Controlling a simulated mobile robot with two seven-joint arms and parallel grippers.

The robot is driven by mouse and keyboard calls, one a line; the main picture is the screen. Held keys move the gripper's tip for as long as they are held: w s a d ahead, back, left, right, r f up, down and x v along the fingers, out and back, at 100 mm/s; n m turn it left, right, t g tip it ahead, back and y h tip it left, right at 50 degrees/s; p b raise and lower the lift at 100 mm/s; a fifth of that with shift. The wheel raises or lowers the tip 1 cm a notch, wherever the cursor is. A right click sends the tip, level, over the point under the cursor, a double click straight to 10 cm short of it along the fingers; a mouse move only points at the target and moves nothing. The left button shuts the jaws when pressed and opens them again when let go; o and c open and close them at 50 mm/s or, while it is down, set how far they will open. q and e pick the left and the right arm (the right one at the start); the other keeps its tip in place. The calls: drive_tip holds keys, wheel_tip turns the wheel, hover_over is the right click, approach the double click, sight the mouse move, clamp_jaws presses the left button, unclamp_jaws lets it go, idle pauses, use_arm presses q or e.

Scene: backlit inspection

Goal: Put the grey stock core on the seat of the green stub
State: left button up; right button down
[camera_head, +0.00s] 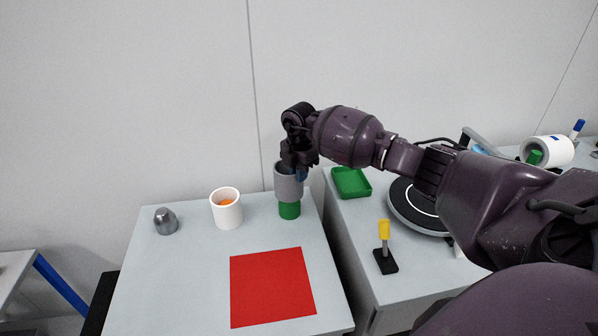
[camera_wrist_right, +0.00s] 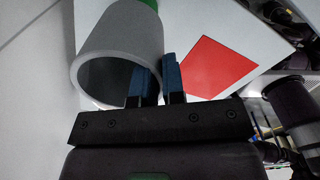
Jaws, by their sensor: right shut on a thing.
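The grey stock core (camera_head: 287,189) is a hollow cylinder, upright on top of the green stub (camera_head: 289,211) on the left table. The stub's lower part shows below the core; the seat itself is hidden. My right gripper (camera_head: 299,172) is at the core's upper rim, shut on its wall. In the right wrist view, the blue fingertips (camera_wrist_right: 158,82) pinch the rim of the core (camera_wrist_right: 120,55), one inside and one outside. A bit of the green stub (camera_wrist_right: 150,4) shows past the core's far end. My left gripper is not in view.
On the left table are a white cup (camera_head: 227,215) with something orange inside, a grey metal dome (camera_head: 165,221) and a red mat (camera_head: 272,287). The right table holds a green tray (camera_head: 351,183), a black turntable (camera_head: 402,211) and a yellow-handled tool on a black base (camera_head: 385,262).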

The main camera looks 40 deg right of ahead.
sight(299, 199)
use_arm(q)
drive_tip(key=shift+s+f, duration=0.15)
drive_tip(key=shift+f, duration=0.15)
use_arm(e)
drive_tip(key=shift+f, duration=0.35)
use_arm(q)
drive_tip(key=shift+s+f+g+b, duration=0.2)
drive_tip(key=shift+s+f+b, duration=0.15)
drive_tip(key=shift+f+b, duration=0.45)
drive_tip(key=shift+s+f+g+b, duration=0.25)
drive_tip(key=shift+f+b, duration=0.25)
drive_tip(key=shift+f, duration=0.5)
use_arm(e)
drive_tip(key=shift+f, duration=3.8)
drive_tip(key=c, duration=1.1)
unclamp_jaws()
